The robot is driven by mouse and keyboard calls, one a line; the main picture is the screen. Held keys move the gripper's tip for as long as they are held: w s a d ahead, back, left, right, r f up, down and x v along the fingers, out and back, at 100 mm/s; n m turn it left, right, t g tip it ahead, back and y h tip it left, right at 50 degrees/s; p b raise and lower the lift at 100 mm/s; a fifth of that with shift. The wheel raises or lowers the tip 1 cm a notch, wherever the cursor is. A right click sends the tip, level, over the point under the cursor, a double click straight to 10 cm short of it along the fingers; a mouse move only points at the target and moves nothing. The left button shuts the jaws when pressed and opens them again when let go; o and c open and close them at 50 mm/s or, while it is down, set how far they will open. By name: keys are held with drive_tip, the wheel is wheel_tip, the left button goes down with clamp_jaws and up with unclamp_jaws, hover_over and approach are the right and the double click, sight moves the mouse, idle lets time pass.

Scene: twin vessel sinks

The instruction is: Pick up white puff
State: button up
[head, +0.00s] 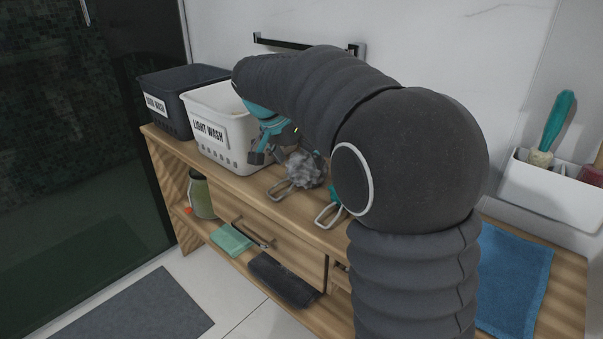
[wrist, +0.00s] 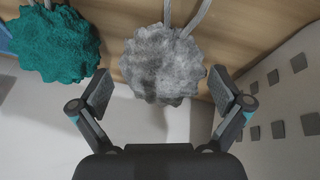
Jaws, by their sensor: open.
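The white puff (wrist: 162,62), a ruffled grey-white ball with a cord loop, lies on the wooden counter. In the head view the white puff (head: 305,168) is beside my gripper (head: 276,148), with its loop toward the counter's front edge. In the wrist view my gripper (wrist: 166,100) is open and empty. Its fingers are spread to either side of the puff's lower part, with the puff roughly centred ahead of them. I cannot tell whether either finger touches it. My arm hides part of the counter in the head view.
A teal puff (wrist: 52,45) lies left of the white one in the wrist view. A white "LIGHT WASH" basket (head: 208,130) stands close to my gripper, with a dark basket (head: 172,112) beyond it. A blue towel (head: 515,280) lies at the right. A towel bar (head: 285,45) is on the wall.

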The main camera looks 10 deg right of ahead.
sight(305, 170)
drive_tip(key=shift+x, duration=1.85)
drive_tip(key=shift+w, duration=0.1)
drive_tip(key=c, duration=0.8)
drive_tip(key=shift+r, duration=0.65)
wheel_tip(305, 170, up, 3)
drive_tip(key=shift+f, duration=0.15)
drive_tip(key=s+d+r, duration=0.3)
drive_tip(key=d+r, duration=0.4)
drive_tip(key=d, duration=0.4)
drive_tip(key=shift+s+p, duration=0.3)
